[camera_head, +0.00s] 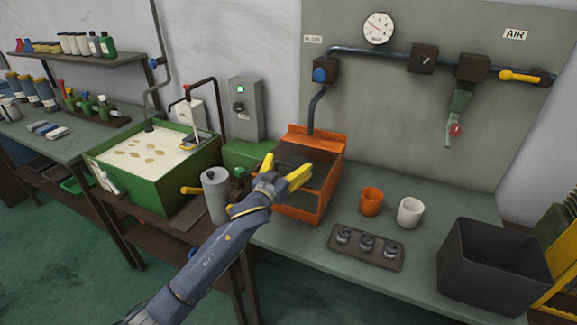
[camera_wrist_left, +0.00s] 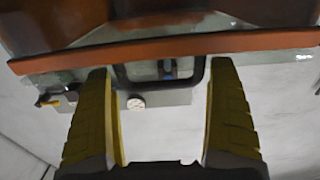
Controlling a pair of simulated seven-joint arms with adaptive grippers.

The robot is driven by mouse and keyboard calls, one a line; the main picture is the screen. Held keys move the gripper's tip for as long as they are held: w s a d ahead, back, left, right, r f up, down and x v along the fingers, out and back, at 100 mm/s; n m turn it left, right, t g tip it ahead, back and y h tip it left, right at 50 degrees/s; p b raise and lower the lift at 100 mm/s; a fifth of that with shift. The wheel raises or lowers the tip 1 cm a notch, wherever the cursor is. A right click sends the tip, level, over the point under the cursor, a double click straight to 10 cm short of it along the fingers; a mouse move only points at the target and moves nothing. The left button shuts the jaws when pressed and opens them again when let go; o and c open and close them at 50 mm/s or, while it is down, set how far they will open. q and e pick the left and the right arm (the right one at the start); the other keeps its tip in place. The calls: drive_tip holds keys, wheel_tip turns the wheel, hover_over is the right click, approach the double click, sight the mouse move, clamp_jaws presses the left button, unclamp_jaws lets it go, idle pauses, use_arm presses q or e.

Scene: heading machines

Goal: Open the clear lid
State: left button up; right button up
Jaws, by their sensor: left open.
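The clear lid (camera_head: 300,160) appears to be the dark see-through panel on the orange box (camera_head: 300,215) in the middle of the bench; my gripper hides part of it. My left gripper (camera_head: 285,172) is open over the front of this box, its yellow fingers spread. In the left wrist view, a dark U-shaped handle (camera_wrist_left: 160,86) shows between the two open fingers, beside an orange edge bar (camera_wrist_left: 170,48). I cannot tell whether the fingers touch the handle. The lid looks closed, though its exact position is hard to see. My right gripper is out of view.
An orange cup (camera_head: 371,201) and a white cup (camera_head: 409,212) stand right of the box. A tray (camera_head: 365,252) with small metal parts lies in front. A black bin (camera_head: 490,265) is at right. A grey canister (camera_head: 215,195) and a green tank (camera_head: 150,185) are left.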

use_arm(q)
drive_tip(key=shift+d, duration=0.1)
drive_tip(key=c, duration=1.3)
